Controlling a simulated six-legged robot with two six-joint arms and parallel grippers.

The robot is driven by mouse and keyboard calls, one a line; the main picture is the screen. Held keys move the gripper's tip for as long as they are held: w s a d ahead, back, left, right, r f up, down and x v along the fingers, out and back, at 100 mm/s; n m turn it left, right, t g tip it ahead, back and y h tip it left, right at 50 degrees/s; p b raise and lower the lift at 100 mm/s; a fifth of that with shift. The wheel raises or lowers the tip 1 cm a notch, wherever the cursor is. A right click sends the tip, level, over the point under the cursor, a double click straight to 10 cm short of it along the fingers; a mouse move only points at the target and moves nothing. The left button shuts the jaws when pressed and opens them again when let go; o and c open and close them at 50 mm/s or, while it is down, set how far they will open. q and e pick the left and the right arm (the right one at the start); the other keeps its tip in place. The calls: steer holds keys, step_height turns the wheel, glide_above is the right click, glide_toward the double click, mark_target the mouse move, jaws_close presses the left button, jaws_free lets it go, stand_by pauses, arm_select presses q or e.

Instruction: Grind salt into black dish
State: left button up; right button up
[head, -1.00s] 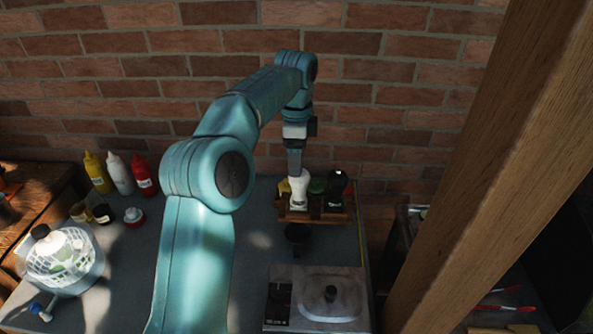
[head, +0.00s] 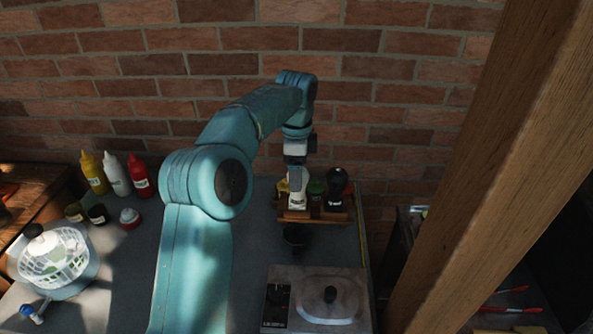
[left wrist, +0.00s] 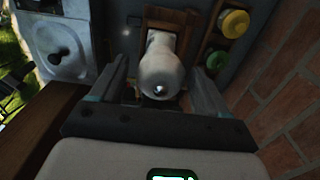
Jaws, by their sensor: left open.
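A white grinder (head: 297,198), which looks like the salt one, stands in a wooden rack (head: 325,215) near the wall. It also shows in the left wrist view (left wrist: 160,72). My left gripper (head: 297,178) is open and points down at its top. In the left wrist view, the fingers (left wrist: 158,82) are on either side of the grinder, with small gaps. A black grinder (head: 336,186) stands right of it in the rack. The black dish (head: 296,235) sits on the table just in front of the rack, partly in shadow. My right gripper is out of view.
A yellow cap (left wrist: 235,23) and a green cap (left wrist: 217,60) are close to the right finger. Squeeze bottles (head: 116,174) and a salad spinner (head: 55,257) stand left. A wooden post (head: 490,160) rises at right.

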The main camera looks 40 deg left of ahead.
arm_select(q)
steer(key=shift+w+d+f, duration=0.1)
steer(key=shift+w+d, duration=0.1)
steer(key=shift+w, duration=0.05)
steer(key=c, duration=1)
steer(key=shift+s+a+n+p, duration=0.15)
steer(key=shift+n+p, duration=0.15)
steer(key=shift+n, duration=0.3)
steer(key=shift+r+n+p, duration=0.2)
steer(key=shift+n+p, duration=0.1)
steer(key=shift+n, duration=0.6)
steer(key=n, duration=0.3)
steer(key=shift+f, duration=0.1)
steer(key=shift+f+n, duration=0.1)
steer(key=shift+n, duration=0.4)
